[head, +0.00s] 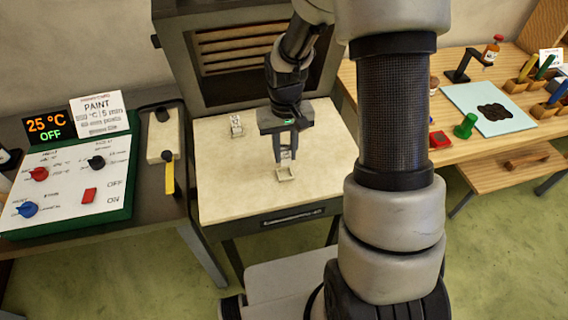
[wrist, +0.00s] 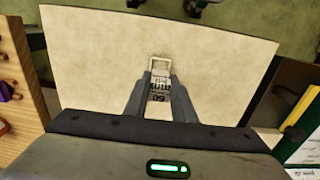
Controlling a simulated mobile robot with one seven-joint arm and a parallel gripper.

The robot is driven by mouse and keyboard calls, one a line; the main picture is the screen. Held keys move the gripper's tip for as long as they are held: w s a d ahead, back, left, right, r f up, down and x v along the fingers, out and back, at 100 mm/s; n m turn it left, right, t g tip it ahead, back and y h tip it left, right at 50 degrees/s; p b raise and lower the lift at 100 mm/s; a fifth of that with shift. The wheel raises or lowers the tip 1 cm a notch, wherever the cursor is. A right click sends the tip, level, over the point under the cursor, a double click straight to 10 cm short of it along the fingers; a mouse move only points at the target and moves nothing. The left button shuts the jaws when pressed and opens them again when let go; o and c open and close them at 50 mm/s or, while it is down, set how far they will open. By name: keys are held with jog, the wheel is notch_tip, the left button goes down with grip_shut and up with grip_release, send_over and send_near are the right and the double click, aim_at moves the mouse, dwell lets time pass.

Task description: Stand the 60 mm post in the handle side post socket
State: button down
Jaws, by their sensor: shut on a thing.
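My gripper (head: 284,152) points down over the pale kiln shelf (head: 240,180), near its handle side. It is shut on a small whitish post (head: 287,156), which shows between the fingers. In the wrist view the post (wrist: 158,97) carries dark digits that read as 60 upside down. A small square-framed socket (head: 285,174) sits on the shelf at the fingertips, and it also shows in the wrist view (wrist: 160,62). The post's lower end is at or just above the socket; I cannot tell whether it is inside.
Another small whitish piece (head: 236,125) stands at the shelf's back left. The dark kiln opening is behind, and a dark handle (head: 292,216) is on the front edge. A control panel (head: 75,180) is at left, a wooden bench (head: 475,140) at right. Most of the shelf is bare.

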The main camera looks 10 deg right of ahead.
aim_at(285, 165)
jog(key=shift+f, duration=2.8)
jog(key=shift+f, duration=0.25)
jog(key=c, duration=1.5)
grip_release()
jog(key=shift+r, duration=0.1)
